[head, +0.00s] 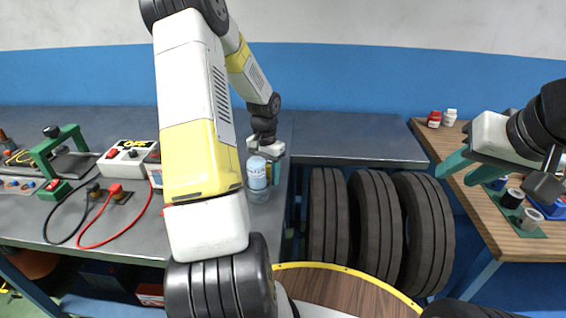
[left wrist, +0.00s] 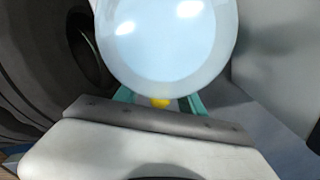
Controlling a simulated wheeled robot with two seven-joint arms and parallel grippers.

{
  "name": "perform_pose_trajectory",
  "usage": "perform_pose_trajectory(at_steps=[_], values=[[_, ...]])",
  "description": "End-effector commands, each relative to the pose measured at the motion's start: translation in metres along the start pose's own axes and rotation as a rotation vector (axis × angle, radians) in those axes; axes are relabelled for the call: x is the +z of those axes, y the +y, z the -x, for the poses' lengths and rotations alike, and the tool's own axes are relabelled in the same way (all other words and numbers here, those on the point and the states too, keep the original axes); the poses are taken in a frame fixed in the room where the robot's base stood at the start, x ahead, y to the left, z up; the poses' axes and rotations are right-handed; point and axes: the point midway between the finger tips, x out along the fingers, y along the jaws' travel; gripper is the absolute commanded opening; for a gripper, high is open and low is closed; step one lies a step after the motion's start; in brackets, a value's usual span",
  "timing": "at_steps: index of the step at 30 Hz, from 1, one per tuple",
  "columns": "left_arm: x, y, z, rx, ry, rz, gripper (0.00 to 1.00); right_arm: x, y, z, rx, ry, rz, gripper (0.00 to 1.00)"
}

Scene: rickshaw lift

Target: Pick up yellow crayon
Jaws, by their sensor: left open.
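In the left wrist view, a small yellow piece (left wrist: 160,102), possibly the yellow crayon, shows between the two teal fingers of my left gripper (left wrist: 160,103). Most of it is hidden below a large pale blue-white rounded object (left wrist: 165,45) close to the camera. In the head view, my left gripper (head: 270,168) is open, pointing down at the right end of the grey bench, beside a white and blue can (head: 258,178). No crayon can be clearly made out there. My right gripper (head: 475,168) is open with teal fingers apart, over the left edge of the wooden table.
The grey bench (head: 60,220) holds a green clamp frame (head: 62,160), a white box with red buttons (head: 128,153) and red and black cables. Several tyres (head: 375,215) stand under a grey shelf. The wooden table (head: 480,215) carries small bottles (head: 434,119) and spools.

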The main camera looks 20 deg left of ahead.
Motion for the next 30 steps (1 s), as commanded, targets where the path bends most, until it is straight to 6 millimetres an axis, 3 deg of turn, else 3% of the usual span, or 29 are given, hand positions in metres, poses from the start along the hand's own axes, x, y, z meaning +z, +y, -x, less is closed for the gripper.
perform_pose_trajectory(at_steps=[6, 13, 23, 30], values=[[0.000, 0.000, 0.000, -0.001, 0.001, 0.000, 0.45, 0.000, 0.000, 0.000, 0.000, 0.000, 0.000, 0.36], [0.000, 0.000, 0.000, -0.001, 0.001, 0.000, 0.00, 0.000, 0.000, 0.000, 0.000, 0.000, 0.000, 0.36], [0.000, 0.000, 0.002, -0.001, 0.001, 0.000, 0.00, 0.000, 0.000, 0.000, 0.000, 0.000, 0.000, 0.36], [-0.001, -0.001, 0.036, -0.004, 0.005, 0.002, 0.00, 0.000, 0.000, 0.000, 0.000, 0.000, 0.000, 0.36]])
